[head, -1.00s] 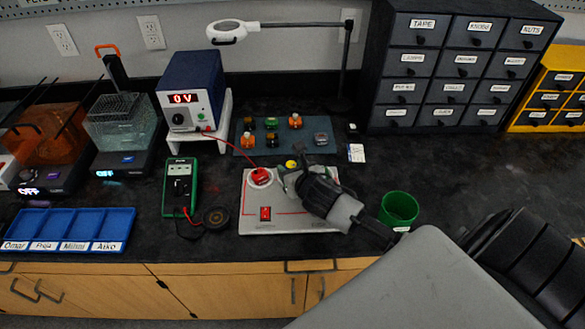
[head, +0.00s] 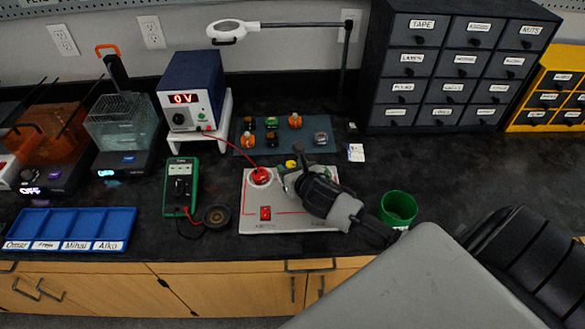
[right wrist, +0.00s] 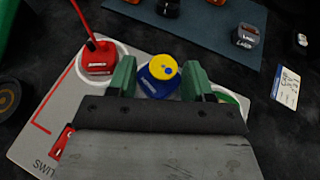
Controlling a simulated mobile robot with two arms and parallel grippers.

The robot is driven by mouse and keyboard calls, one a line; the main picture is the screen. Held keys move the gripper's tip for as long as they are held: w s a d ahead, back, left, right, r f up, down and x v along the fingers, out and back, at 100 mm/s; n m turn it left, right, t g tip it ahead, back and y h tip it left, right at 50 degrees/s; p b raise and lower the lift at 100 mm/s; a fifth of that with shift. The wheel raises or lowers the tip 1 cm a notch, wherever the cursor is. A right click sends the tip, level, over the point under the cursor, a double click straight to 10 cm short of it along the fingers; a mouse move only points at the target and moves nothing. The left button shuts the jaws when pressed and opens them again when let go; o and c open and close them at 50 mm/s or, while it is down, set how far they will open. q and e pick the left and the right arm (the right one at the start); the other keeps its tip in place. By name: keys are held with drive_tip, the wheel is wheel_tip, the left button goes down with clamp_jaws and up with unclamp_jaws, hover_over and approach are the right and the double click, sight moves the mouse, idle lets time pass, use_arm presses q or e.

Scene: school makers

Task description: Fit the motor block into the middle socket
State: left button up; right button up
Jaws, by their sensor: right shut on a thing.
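The motor block, blue with a yellow disc on top (right wrist: 160,74), stands between the green fingertips of my right gripper (right wrist: 159,82), which is shut on it. In the head view its yellow top (head: 291,164) shows just beside my right gripper (head: 288,178). The block is over the middle socket of the pale circuit board (head: 253,205); a white ring shows around its base. I cannot tell whether it is fully seated. A red block (right wrist: 97,60) with a red lead sits in the left socket. A green-ringed socket (right wrist: 229,97) is partly hidden behind the right finger. My left gripper is out of view.
A red switch (head: 265,213) is on the board's front. A green cup (head: 398,207) stands to the right, near my right arm. A multimeter (head: 181,187) and a dark round coil (head: 217,217) lie left. A blue-grey mat (head: 256,123) with small parts lies behind.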

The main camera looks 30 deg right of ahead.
drive_tip(key=shift+f+b, duration=0.35)
drive_tip(key=shift+f, duration=0.25)
drive_tip(key=o, duration=0.6)
drive_tip(key=shift+o, duration=0.2)
drive_tip(key=shift+s, duration=0.1)
drive_tip(key=shift+s+a+r+p, duration=0.1)
drive_tip(key=shift+s+r+p, duration=0.25)
drive_tip(key=shift+s+p, duration=0.3)
drive_tip(key=shift+p+v, duration=1.4)
drive_tip(key=shift+v, duration=0.55)
drive_tip(key=shift+p+v, duration=1.4)
drive_tip(key=shift+v, duration=1.15)
drive_tip(key=shift+s+a, duration=0.15)
drive_tip(key=shift+s, duration=0.05)
